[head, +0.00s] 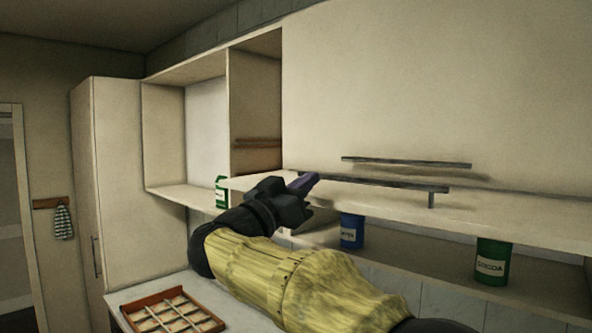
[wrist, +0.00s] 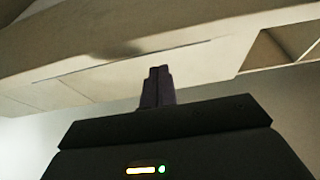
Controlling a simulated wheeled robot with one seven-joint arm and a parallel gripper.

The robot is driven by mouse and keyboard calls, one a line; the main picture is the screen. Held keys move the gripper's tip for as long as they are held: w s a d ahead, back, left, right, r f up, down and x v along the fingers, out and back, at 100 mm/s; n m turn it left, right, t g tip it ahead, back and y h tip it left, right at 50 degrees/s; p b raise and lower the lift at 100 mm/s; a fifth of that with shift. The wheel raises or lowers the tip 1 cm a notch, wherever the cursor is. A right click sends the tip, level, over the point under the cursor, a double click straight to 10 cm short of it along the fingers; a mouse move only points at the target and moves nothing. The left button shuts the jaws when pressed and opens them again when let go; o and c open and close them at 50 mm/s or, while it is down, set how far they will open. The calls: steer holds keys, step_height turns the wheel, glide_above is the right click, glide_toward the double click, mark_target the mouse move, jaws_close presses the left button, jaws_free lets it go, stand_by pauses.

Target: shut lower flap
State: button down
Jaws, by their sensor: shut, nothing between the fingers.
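The lower flap (head: 500,218) is a cream panel below the large upper flap (head: 440,85). It stands out from the cabinet front, seen nearly edge-on, with an open compartment beneath it. Its dark bar handle (head: 390,184) runs along it. My gripper (head: 305,181) is shut and empty, with its purple fingertips by the left end of that handle; I cannot tell whether they touch. In the wrist view the shut fingers (wrist: 157,84) point up at a pale panel surface (wrist: 200,66), probably the flap.
A blue canister (head: 351,231) and a green cocoa canister (head: 492,262) stand under the flap. Another green canister (head: 221,191) stands on the left open shelf. A divided wooden tray (head: 172,315) lies on the counter below. A tall cabinet (head: 130,200) stands at left.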

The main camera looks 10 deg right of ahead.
steer(key=shift+f, duration=1.15)
steer(key=shift+a, duration=0.1)
